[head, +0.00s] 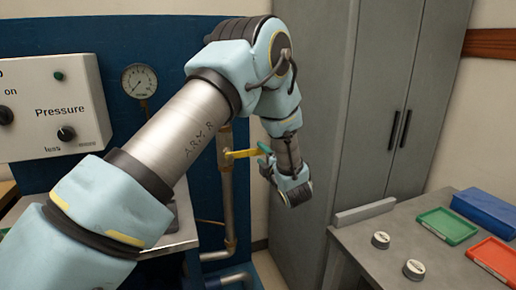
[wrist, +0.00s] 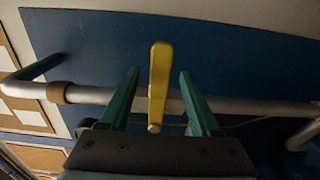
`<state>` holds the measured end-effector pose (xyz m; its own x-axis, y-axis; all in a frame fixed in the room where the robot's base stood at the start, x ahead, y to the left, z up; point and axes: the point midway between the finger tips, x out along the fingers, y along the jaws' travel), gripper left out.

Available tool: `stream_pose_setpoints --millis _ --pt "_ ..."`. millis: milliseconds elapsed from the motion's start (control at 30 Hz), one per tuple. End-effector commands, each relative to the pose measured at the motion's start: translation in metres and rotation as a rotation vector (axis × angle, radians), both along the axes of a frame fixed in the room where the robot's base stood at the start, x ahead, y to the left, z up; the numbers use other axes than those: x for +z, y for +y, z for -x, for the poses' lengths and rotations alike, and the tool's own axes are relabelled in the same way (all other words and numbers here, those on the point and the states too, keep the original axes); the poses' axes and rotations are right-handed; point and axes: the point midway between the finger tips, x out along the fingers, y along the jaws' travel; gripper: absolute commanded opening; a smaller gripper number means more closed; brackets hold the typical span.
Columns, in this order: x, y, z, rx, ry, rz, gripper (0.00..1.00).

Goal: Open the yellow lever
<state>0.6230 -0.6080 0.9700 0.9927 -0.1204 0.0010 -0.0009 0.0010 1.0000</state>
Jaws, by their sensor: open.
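The yellow lever (head: 242,153) sits on a vertical metal pipe in the head view and points sideways to the right, across the pipe. In the wrist view the yellow lever (wrist: 159,80) stands between the two green fingers of my gripper (wrist: 158,85). A gap shows on each side of it, and neither finger appears to touch it. My gripper (head: 264,150) is open at the lever's right end in the head view. Its fingertips are small and partly hidden there.
A pressure panel (head: 42,88) and a round gauge (head: 139,81) are at the left. A grey cabinet (head: 375,90) stands behind my arm.

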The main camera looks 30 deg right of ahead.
Motion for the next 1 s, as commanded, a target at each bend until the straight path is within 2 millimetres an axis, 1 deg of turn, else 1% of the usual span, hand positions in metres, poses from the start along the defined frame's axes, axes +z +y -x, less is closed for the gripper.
stream_pose_setpoints --millis 33,200,333,567,667,1000 --pt "0.002 0.0 -0.008 0.002 0.001 -0.001 0.64" --pt "0.001 -0.003 -0.026 0.0 0.001 0.0 0.64" --pt "0.0 -0.003 -0.031 0.0 0.001 -0.001 0.64" --pt "-0.001 -0.004 -0.031 -0.001 0.001 -0.001 0.64" --pt "0.0 -0.004 -0.031 -0.001 0.001 -0.001 0.55" --pt "0.0 -0.004 -0.031 -0.001 0.001 -0.001 0.17"
